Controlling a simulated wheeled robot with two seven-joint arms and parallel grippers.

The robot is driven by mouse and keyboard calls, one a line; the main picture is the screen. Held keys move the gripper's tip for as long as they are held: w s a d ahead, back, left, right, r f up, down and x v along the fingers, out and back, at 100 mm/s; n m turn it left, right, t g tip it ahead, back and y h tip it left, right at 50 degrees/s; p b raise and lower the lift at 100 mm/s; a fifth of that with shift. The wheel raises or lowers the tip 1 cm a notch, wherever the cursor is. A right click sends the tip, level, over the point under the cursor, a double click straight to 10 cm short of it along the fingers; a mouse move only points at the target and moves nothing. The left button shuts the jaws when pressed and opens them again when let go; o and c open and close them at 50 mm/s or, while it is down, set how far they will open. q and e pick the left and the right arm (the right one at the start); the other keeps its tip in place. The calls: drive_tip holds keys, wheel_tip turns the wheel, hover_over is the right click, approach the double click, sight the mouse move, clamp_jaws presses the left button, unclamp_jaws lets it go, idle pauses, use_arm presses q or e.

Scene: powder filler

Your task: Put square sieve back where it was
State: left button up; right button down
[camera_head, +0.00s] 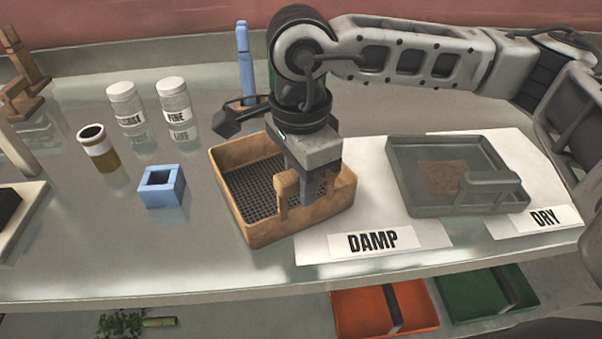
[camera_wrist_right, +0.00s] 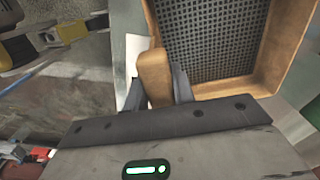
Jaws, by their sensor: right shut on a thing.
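The square sieve (camera_head: 247,228) is a wooden tray with a dark mesh floor. It is at the middle of the counter in the head view, just left of the DAMP label, partly over the white sheet. My right gripper (camera_head: 305,190) comes down over it from above and is shut on the sieve's wooden handle. In the right wrist view the handle (camera_wrist_right: 154,75) sits between the fingers (camera_wrist_right: 158,88), with the mesh beyond it. I cannot tell whether the sieve touches the counter. My left gripper is not in view.
A grey tray (camera_head: 400,180) with brown powder stands at the right by the DRY label (camera_head: 543,218). The DAMP label (camera_head: 373,241) lies in front. A blue block (camera_head: 162,195), an amber jar (camera_head: 98,150) and two white jars (camera_head: 126,105) stand left. Orange (camera_head: 363,325) and green trays (camera_head: 462,304) are below.

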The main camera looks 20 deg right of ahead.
drive_tip(key=shift+f+b, duration=0.25)
drive_tip(key=shift+b, duration=0.15)
drive_tip(key=c, duration=1.2)
unclamp_jaws()
drive_tip(key=shift+r, duration=0.15)
drive_tip(key=shift+o, duration=0.2)
drive_tip(key=shift+r+p, duration=0.1)
drive_tip(key=shift+p, duration=0.25)
drive_tip(key=shift+r, duration=0.3)
wheel_tip(320, 180, up, 11)
drive_tip(key=shift+f+b, duration=0.2)
drive_tip(key=shift+b, duration=0.5)
drive_tip(key=shift+r, duration=0.45)
